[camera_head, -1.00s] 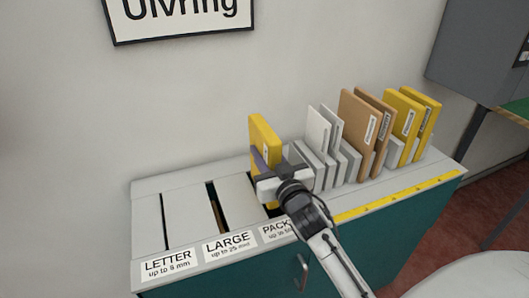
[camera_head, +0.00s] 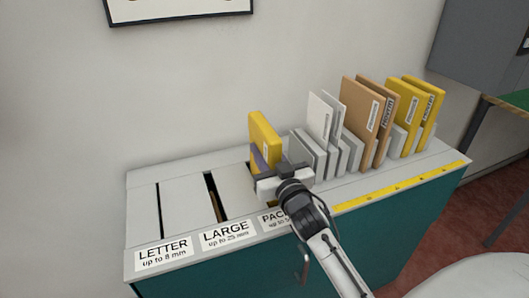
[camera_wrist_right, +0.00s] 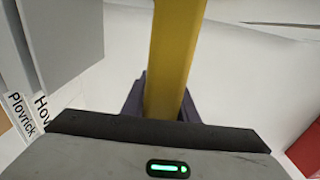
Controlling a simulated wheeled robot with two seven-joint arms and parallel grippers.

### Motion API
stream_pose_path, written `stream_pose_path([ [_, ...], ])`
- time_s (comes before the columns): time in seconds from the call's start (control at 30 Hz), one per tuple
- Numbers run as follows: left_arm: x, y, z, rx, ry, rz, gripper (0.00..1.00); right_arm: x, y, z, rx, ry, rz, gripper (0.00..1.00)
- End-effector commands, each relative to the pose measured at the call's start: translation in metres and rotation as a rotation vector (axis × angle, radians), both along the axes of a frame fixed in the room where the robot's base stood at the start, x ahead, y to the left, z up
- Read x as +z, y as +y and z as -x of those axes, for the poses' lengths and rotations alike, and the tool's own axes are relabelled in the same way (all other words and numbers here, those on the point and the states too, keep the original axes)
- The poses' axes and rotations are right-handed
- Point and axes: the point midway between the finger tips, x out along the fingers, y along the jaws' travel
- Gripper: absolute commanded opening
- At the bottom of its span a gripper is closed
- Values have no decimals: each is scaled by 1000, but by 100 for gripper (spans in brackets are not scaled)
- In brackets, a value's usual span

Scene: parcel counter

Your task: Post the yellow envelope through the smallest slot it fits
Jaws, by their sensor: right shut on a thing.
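The yellow envelope (camera_head: 264,133) stands upright over the counter's right-hand slot, the one with the partly hidden PACK label (camera_head: 271,217). My right gripper (camera_head: 262,163) is shut on it, and its dark fingers flank the yellow edge (camera_wrist_right: 176,60) in the wrist view. The gripper hides the envelope's lower end, so I cannot tell how far it is in the slot. The LETTER slot (camera_head: 159,210) is narrow, labelled up to 8 mm. The LARGE slot (camera_head: 211,192), up to 25 mm, is wider and shows something brown inside. My left gripper is not in view.
A rack of grey dividers (camera_head: 311,150) right of the gripper holds white, brown and yellow envelopes (camera_head: 411,112) upright. A yellow measuring strip (camera_head: 400,188) runs along the counter's front right edge. The wall is close behind. The counter's left part is free.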

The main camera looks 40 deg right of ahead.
Motion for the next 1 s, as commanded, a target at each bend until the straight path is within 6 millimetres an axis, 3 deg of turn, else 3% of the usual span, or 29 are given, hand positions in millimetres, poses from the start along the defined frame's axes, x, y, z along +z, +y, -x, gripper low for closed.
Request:
stream_pose_path([
  [0.03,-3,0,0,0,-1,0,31,-25,1,2,0,40,-15,0],
  [0.3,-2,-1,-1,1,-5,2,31,-27,2,2,1,42,-20,0],
  [0.33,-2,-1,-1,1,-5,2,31,-27,3,2,1,43,-22,31],
  [0.43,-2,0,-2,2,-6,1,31,-28,3,2,1,44,-24,48],
  [0.77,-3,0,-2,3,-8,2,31,-30,5,4,4,45,-29,48],
  [1.0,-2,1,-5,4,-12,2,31,-24,13,38,2,33,-25,48],
])
